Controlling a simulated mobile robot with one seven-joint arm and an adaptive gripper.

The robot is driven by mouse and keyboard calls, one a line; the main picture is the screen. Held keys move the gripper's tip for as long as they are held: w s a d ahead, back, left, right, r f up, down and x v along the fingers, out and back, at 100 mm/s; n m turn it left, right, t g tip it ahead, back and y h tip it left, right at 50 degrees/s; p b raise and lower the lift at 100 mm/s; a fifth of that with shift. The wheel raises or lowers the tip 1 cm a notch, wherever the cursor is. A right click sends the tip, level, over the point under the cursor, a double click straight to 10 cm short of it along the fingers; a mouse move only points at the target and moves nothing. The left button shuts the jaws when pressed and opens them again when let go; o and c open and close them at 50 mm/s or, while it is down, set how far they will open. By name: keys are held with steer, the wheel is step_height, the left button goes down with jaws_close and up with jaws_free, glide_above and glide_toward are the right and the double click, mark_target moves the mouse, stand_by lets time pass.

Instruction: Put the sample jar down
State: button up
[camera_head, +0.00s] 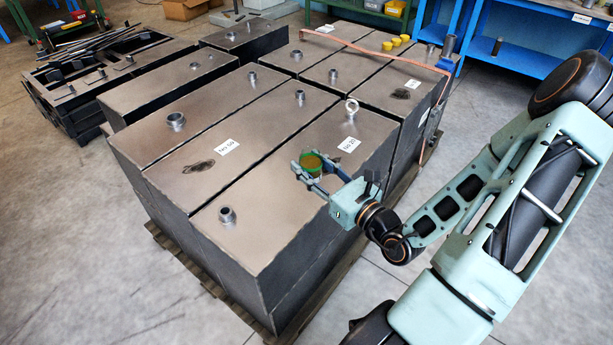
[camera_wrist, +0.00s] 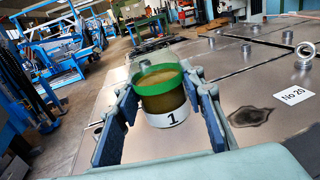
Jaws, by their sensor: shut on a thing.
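The sample jar (camera_wrist: 163,92) is a clear jar with a green upper band, brownish contents and a white label reading 1. In the head view the jar (camera_head: 312,164) is over the metal block labelled No 20 (camera_head: 330,125). My gripper (camera_head: 310,165) is shut on the jar, with one finger on each side of it in the wrist view (camera_wrist: 165,105). The jar looks upright in the head view. I cannot tell whether its bottom touches the block's top.
A ring bolt (camera_head: 351,106), a threaded stub (camera_head: 227,214) and a dark stain (camera_head: 198,167) are on the block tops. Bare metal lies left of the jar.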

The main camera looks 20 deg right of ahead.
steer(key=b, duration=0.1)
steer(key=w+f+b, duration=0.1)
steer(key=b, duration=0.1)
steer(key=shift+w+d+f+b, duration=0.2)
steer(key=shift+w+b, duration=0.05)
steer(key=shift+b, duration=0.05)
steer(key=w+f+b, duration=0.1)
steer(key=w+f, duration=0.1)
steer(key=w, duration=0.1)
steer(key=w+d+f+b, duration=0.1)
steer(key=w+f, duration=0.1)
steer(key=w+d+f+b, duration=0.1)
steer(key=w+f, duration=0.1)
steer(key=w, duration=0.1)
steer(key=shift+w+f+b, duration=0.2)
steer(key=shift+w+b, duration=0.1)
steer(key=shift+w+d+f+b, duration=0.15)
steer(key=shift+f+b, duration=0.1)
steer(key=shift+f, duration=0.4)
steer(key=shift+w+a+f+b, duration=0.1)
steer(key=shift+f+b, duration=0.2)
steer(key=shift+f, duration=0.35)
steer(key=shift+w+d+f+b, duration=0.15)
steer(key=shift+f+b, duration=0.1)
steer(key=shift+f, duration=0.4)
steer(key=shift+a, duration=0.1)
steer(key=shift+f, duration=0.2)
steer(key=o, duration=1.3)
